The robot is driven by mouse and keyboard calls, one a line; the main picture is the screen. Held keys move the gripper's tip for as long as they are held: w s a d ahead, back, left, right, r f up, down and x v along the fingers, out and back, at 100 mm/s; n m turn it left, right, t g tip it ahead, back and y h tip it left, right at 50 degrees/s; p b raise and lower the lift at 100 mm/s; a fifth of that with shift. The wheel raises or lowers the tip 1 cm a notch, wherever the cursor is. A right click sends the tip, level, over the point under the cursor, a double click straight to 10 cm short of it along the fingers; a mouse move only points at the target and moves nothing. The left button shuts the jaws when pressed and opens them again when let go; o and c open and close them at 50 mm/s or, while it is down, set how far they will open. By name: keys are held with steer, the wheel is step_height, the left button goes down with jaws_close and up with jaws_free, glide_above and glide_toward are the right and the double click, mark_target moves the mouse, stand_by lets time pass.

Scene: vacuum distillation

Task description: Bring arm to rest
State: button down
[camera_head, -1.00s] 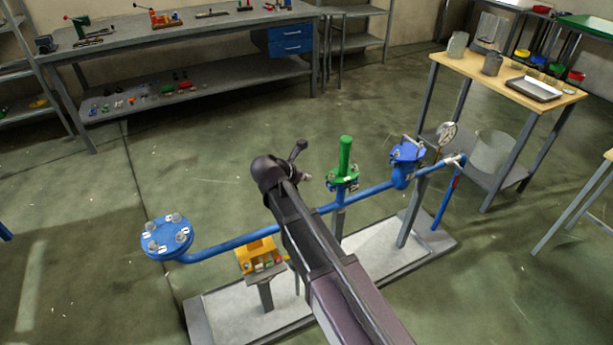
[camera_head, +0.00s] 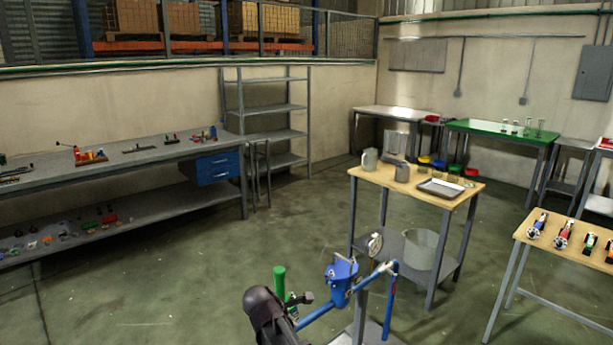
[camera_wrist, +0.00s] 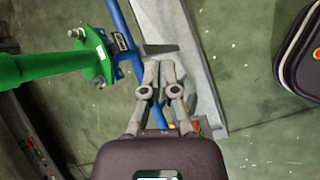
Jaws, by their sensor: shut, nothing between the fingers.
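My gripper (camera_wrist: 159,75) shows in the wrist view with its two grey fingers together and nothing between them. Below the fingers is the pipe rig's blue pipe (camera_wrist: 122,40) and its grey base plate (camera_wrist: 185,45). A green valve part (camera_wrist: 60,65) with a flange is at the left of that view. In the head view my dark arm is at the bottom, in front of the rig, and its gripper cannot be made out. The green cylinder (camera_head: 280,282) and blue valve body (camera_head: 341,278) of the rig stand beside it.
A wooden-topped table (camera_head: 385,180) with jugs and a tray (camera_head: 440,188) stands behind the rig, with a bucket (camera_head: 422,249) on its lower shelf. A long grey bench (camera_head: 120,162) is at left. Another wooden table (camera_head: 560,255) is at right. Green floor between them is clear.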

steer(key=s+d+r+m+g+y+p, duration=0.2)
steer(key=s+d+m, duration=0.4)
steer(key=d+m, duration=0.4)
steer(key=s+d+r+m+g+y+p, duration=0.2)
steer(key=s+d+m+p, duration=0.3)
steer(key=d+m, duration=0.6)
steer(key=shift+s+g+y, duration=0.4)
steer(key=shift+s+g, duration=0.2)
steer(key=shift+s, duration=0.4)
steer(key=shift+d, duration=0.15)
